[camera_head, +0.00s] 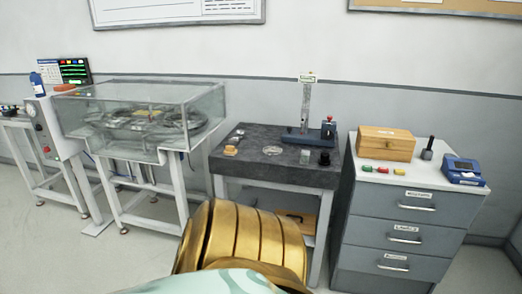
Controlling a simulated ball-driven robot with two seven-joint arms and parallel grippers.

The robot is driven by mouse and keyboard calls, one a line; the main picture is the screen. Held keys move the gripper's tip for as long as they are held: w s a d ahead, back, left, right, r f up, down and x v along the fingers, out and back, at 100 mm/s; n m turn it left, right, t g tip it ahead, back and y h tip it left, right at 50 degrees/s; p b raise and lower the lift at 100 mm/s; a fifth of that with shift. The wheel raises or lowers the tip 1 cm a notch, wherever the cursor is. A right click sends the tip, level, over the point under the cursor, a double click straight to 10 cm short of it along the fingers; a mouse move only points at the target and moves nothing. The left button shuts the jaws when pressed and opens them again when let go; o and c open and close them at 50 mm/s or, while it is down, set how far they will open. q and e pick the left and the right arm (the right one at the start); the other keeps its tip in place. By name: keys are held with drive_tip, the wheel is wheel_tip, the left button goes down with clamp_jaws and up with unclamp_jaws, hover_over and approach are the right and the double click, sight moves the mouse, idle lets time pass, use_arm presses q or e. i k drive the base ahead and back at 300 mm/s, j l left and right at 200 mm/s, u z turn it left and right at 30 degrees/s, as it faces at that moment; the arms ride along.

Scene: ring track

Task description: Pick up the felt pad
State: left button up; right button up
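I cannot make out a felt pad for certain. A small tan-orange piece (231,151) lies near the left edge of the dark stone-topped table (255,169). It is too small to tell whether it is felt. Neither of my grippers is in view. A gold ribbed part and a pale patterned part at the bottom look like my own body and hide some of the floor and the table's lower left.
The table also bears a clear dish (272,150), a blue-based stand (307,112), a metal cylinder (305,156) and a black cylinder (324,158). A drawer cabinet (402,226) with a wooden box (386,143) stands right. A glass-cased ring track (145,120) stands left.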

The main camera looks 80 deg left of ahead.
sight(230, 150)
drive_tip(key=u, duration=3)
drive_tip(key=i+l+z, duration=0.15)
drive_tip(key=i, duration=0.35)
drive_tip(key=i+z, duration=0.15)
drive_tip(key=i, duration=0.4)
